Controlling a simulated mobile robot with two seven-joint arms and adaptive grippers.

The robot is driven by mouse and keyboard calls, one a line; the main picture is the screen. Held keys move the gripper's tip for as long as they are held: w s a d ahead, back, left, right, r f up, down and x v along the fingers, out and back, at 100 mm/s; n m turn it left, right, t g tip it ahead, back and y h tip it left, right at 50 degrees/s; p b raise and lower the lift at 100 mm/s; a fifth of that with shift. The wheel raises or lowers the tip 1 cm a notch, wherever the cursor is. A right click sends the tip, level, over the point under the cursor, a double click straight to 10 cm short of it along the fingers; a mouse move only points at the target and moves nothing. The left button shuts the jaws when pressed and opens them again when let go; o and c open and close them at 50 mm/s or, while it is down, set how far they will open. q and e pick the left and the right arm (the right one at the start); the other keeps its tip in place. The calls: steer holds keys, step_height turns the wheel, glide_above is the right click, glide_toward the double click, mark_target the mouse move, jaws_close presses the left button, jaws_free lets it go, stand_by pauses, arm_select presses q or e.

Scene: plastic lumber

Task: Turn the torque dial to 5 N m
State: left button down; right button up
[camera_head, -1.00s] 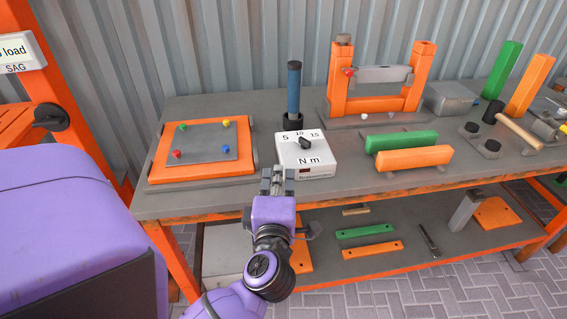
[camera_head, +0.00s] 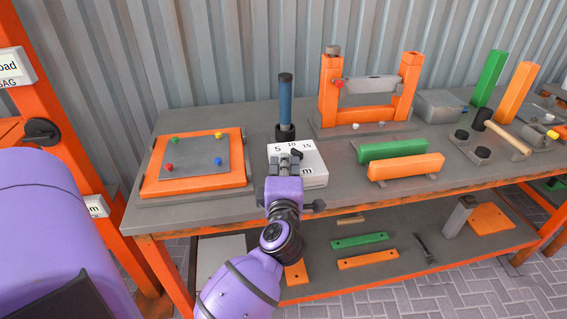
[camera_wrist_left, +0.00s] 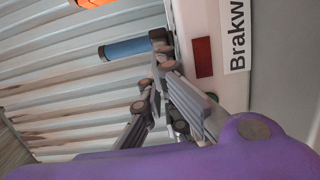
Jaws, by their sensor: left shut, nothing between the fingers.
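The torque dial box (camera_head: 314,178) is white and stands on the bench top, with 5, 10, 15 along its far edge. Its dark knob (camera_head: 296,154) shows just past my left fingertips; I cannot tell which number it points to. My left gripper (camera_head: 284,160) is shut and empty at the near left part of the box, hiding part of the "N m" marking. In the left wrist view the closed fingers (camera_wrist_left: 160,72) are in front of the box's white face (camera_wrist_left: 205,25), which has a dark red window and a label. Contact cannot be told. My right gripper is not in view.
A blue-handled tool (camera_head: 285,98) stands upright in a black holder behind the box. An orange-framed plate (camera_head: 150,187) with coloured knobs lies to the left. Green (camera_head: 390,150) and orange (camera_head: 407,167) bars lie to the right. An orange frame (camera_head: 329,92) stands behind them.

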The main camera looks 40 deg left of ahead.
arm_select(q)
steer(key=shift+w+d+r+n+g+y+p, duration=0.2)
steer(key=shift+w+d+n+g+y+p, duration=0.2)
steer(key=shift+w+n+g+y+p, duration=0.25)
steer(key=shift+s+d+r+y+p, duration=0.15)
steer(key=shift+d+y+p, duration=0.1)
steer(key=shift+p, duration=0.4)
steer(key=shift+f, duration=0.2)
steer(key=shift+d, duration=0.1)
